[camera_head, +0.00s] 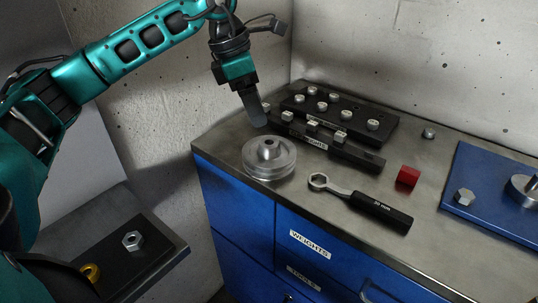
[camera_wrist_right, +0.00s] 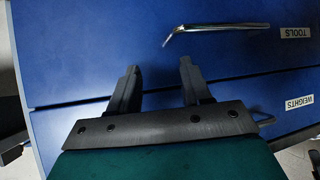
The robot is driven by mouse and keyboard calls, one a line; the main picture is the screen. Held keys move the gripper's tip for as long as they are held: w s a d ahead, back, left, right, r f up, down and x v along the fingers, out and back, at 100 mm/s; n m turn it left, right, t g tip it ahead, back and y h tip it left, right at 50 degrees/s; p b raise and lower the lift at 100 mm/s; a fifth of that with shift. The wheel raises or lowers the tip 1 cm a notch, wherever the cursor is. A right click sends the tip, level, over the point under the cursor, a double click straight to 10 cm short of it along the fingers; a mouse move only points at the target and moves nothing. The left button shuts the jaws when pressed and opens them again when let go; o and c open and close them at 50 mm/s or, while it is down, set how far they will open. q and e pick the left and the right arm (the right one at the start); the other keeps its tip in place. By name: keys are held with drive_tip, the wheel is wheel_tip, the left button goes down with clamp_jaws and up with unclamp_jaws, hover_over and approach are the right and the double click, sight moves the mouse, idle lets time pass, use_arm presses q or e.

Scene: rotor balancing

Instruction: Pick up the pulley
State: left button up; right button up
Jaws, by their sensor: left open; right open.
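The pulley (camera_head: 269,158) is a silver grooved disc with a raised hub, lying flat on the metal worktop near its left front corner. My left gripper (camera_head: 259,118) points down just behind and slightly left of the pulley in the head view, apart from it. Its fingers overlap in this view, and nothing shows between them. My right gripper (camera_wrist_right: 158,85) shows in the right wrist view, open and empty, in front of the blue drawer fronts. The pulley is not in the right wrist view.
Behind the pulley are a black weights rack (camera_head: 340,118) with several weights. A wrench (camera_head: 365,205) and a red block (camera_head: 408,176) lie to its right. A blue plate (camera_head: 495,200) is farther right. A drawer handle (camera_wrist_right: 215,30) is near my right gripper. A lower shelf holds nuts (camera_head: 133,240).

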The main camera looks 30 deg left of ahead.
sight(269, 152)
use_arm(q)
drive_tip(key=x, duration=0.8)
drive_tip(key=shift+s+d, duration=0.1)
drive_tip(key=shift+s, duration=0.1)
drive_tip(key=shift+r, duration=0.1)
clamp_jaws()
idle(0.3)
drive_tip(key=shift+r, duration=0.1)
idle(0.4)
